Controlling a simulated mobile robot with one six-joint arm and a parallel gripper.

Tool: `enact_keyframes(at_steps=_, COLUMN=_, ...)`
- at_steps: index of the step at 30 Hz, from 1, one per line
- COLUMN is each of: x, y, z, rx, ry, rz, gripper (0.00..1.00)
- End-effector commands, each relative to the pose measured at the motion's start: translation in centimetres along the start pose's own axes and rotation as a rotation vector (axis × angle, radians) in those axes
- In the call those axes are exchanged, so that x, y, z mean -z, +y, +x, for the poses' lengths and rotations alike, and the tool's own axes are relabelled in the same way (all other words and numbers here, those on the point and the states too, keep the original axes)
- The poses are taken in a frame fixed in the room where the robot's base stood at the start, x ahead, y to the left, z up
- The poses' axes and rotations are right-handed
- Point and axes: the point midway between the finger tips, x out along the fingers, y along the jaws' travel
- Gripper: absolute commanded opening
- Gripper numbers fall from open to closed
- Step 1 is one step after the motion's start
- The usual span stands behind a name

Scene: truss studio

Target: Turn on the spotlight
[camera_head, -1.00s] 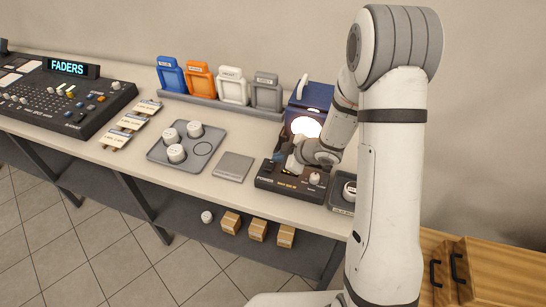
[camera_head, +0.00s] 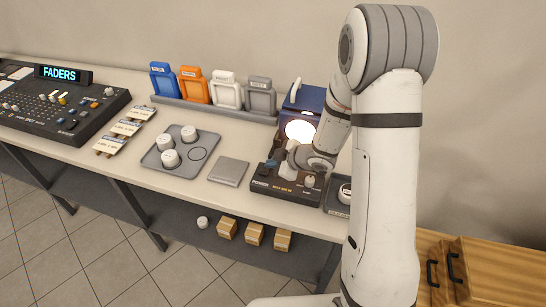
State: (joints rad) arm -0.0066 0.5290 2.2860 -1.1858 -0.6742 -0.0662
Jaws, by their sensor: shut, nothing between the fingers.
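The spotlight (camera_head: 298,130) is a dark blue housing at the back right of the table, and its round face shows bright white. In front of it lies a black control box (camera_head: 262,184) with a label on its front, a whitish knob (camera_head: 309,181) on the right and a small blue part on the left. My gripper (camera_head: 287,172) is shut and empty, pointing down at the middle of the control box. Whether the fingertips touch the box cannot be told. My arm hides part of the box and the spotlight's right side.
A grey square plate (camera_head: 228,171) and a tray (camera_head: 205,142) with white round pieces lie left of the box. Coloured frames (camera_head: 193,86) stand in a rack behind. A dark tray (camera_head: 333,208) sits right of the box. A fader console (camera_head: 60,105) is far left.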

Motion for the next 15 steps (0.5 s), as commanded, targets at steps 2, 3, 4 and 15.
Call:
enact_keyframes(at_steps=2, x=0.5, y=0.3, z=-0.5, rx=0.000, ry=0.000, rz=0.000, gripper=0.00)
enact_keyframes(at_steps=3, x=0.8, y=0.4, z=-0.7, rx=0.000, ry=0.000, rz=-0.001, gripper=0.00)
enact_keyframes(at_steps=4, x=1.0, y=0.6, z=-1.0, rx=0.000, ry=0.000, rz=-0.001, gripper=0.00)
enact_keyframes(at_steps=15, x=2.5, y=2.8, z=-6.5, rx=-0.008, ry=0.000, rz=-0.001, gripper=0.00)
